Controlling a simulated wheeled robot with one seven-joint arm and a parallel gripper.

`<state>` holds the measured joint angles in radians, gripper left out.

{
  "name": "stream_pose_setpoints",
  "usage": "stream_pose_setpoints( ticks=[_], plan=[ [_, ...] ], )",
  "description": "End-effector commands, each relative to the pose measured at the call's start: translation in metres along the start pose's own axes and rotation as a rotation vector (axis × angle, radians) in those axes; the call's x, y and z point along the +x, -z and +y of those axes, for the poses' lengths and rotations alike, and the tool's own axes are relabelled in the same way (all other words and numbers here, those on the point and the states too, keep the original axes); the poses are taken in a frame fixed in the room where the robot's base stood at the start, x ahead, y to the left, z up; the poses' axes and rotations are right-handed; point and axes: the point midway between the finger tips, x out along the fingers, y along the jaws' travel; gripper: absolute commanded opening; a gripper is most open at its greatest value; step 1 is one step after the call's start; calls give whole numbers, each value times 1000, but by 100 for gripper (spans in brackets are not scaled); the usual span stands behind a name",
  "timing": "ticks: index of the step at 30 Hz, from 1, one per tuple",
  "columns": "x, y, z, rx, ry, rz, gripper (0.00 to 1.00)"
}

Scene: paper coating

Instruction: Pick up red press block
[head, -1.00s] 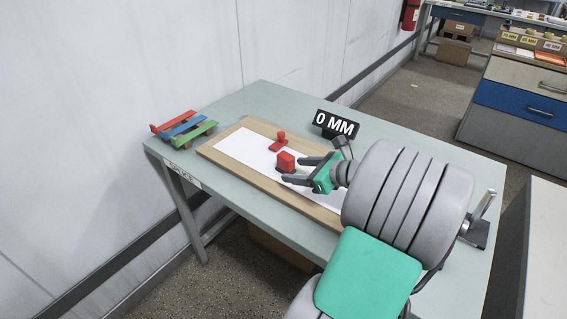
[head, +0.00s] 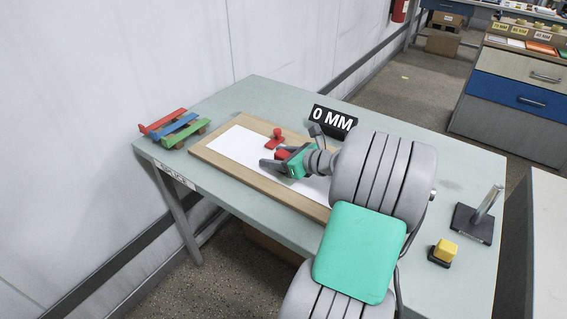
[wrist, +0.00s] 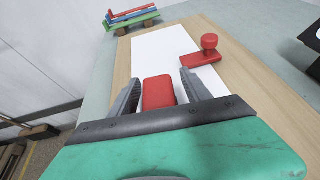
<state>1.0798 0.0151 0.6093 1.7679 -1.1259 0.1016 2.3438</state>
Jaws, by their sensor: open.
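The red press block (wrist: 159,92) lies on the white paper (wrist: 160,50), and in the wrist view it stands between the two grey fingers. My gripper (wrist: 157,88) is open around the block, with a gap visible between the block and each finger. In the head view my gripper (head: 274,158) is low over the paper, and the red block (head: 283,154) is partly hidden behind the fingers and the green gripper body.
A red piece with a round knob (wrist: 207,48) lies just beyond and right of the block. The paper is on a wooden board (head: 208,150). Red, blue and green bars (head: 176,126) are at the left, a "0 MM" sign (head: 332,121) behind, a yellow block (head: 446,250) at the right.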

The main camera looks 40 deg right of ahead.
Motion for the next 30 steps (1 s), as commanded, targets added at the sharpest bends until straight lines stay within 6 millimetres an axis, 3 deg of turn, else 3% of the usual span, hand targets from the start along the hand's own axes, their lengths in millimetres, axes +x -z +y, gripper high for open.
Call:
stream_pose_setpoints(
  ticks=[5,25,30],
  plan=[
    [0,0,0,1,1,0,55],
    [-1,0,0,1,1,0,0],
    [-1,0,0,1,1,0,0]
  ],
)
